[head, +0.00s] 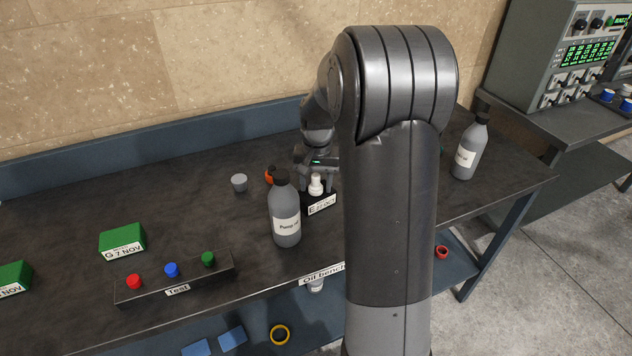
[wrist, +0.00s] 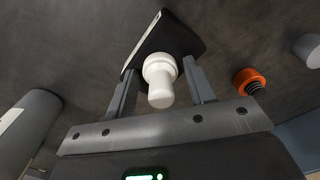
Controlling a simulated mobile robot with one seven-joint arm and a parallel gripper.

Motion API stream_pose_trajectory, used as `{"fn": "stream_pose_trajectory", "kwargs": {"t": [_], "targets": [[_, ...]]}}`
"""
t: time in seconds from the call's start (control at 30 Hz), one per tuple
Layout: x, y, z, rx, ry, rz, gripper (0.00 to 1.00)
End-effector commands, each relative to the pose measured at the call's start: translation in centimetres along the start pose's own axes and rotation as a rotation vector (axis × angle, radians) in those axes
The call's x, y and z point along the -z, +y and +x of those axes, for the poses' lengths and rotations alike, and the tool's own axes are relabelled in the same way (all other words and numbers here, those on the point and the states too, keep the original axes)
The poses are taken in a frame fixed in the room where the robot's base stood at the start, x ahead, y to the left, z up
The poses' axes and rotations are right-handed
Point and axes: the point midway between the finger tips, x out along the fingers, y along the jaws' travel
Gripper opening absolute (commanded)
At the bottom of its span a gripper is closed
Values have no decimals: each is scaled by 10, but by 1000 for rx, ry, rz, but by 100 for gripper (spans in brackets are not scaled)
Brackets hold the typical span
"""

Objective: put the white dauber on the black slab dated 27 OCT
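The white dauber (head: 316,187) stands upright on or just over the black slab (head: 308,207), whose white front label reads E and a small date that looks like OCT. In the wrist view the dauber (wrist: 160,80) sits between the two fingers of my gripper (wrist: 158,72), with a narrow gap visible on each side. The black slab (wrist: 178,42) shows beyond it. In the head view my gripper (head: 316,180) is low over the slab, its fingers apart on either side of the dauber. The dauber's base contact is hard to see.
A grey oil bottle (head: 285,215) stands close at the front left of the slab. An orange-topped item (wrist: 249,81) and a grey cup (head: 239,183) are near. Green block G (head: 122,240) lies left; another bottle (head: 467,155) stands right.

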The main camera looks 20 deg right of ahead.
Motion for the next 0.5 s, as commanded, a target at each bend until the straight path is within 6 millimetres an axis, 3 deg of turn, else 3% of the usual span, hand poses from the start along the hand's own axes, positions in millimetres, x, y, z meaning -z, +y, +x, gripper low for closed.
{"fn": "stream_pose_trajectory", "kwargs": {"t": [0.33, 0.5], "targets": [[0, 0, -2, 0, 1, 0, 56], [0, 0, -20, 1, 3, 0, 56]]}}
